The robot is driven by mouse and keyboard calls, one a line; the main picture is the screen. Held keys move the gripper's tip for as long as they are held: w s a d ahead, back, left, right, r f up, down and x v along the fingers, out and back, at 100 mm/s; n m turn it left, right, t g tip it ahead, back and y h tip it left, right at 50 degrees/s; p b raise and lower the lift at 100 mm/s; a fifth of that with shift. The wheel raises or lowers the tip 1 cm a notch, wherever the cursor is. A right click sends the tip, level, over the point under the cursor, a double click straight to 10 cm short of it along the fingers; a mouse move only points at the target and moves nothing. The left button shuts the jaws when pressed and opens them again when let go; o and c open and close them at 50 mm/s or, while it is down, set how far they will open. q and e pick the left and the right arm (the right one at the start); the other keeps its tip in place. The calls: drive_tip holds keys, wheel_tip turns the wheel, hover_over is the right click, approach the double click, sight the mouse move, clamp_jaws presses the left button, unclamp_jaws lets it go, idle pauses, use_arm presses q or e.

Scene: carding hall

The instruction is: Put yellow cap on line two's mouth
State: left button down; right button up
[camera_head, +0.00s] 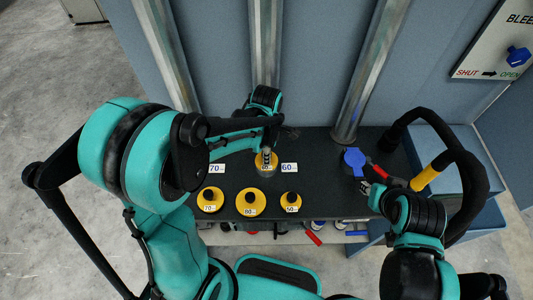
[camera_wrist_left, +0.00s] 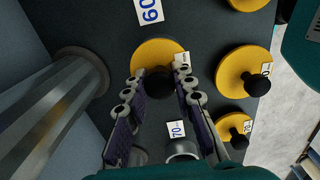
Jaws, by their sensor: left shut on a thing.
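A yellow cap (camera_head: 266,164) with a black knob is at the middle of the dark bench's back row, between the tags 70 and 60. My left gripper (camera_head: 266,150) is shut on its knob. In the left wrist view, the cap (camera_wrist_left: 155,52) shows beyond the fingertips, its knob between them; its tag is partly covered. A grey stub shows below the cap, but I cannot tell whether they touch. Three more yellow caps stand in front: left (camera_head: 210,199), middle (camera_head: 250,202) and right (camera_head: 291,202). My right gripper (camera_head: 369,187) is at the bench's right; its jaws are unclear.
Metal pipes stand at the back: left (camera_head: 165,50), middle (camera_head: 266,45) and right (camera_head: 368,72). A blue part (camera_head: 355,159) lies close to my right gripper, beside a red piece (camera_head: 382,171). A lower shelf holds several small items. A bleed sign (camera_head: 488,55) hangs at right.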

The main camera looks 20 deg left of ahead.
use_arm(q)
drive_tip(key=shift+f, duration=0.4)
drive_tip(key=c, duration=1.3)
unclamp_jaws()
drive_tip(key=shift+o, duration=0.2)
drive_tip(key=shift+r, duration=0.15)
drive_tip(key=shift+r, duration=0.3)
wheel_tip(320, 180, up, 11)
drive_tip(key=p, duration=0.4)
drive_tip(key=s+a+r+m+t, duration=0.2)
drive_tip(key=s+m, duration=0.3)
drive_tip(key=m, duration=0.5)
drive_tip(key=s+a+r+m+t, duration=0.2)
drive_tip(key=s+m+t, duration=0.3)
drive_tip(key=m, duration=0.6)
drive_tip(key=shift+s+a+r, duration=0.15)
drive_tip(key=shift+a+r, duration=0.2)
drive_tip(key=shift+r, duration=0.05)
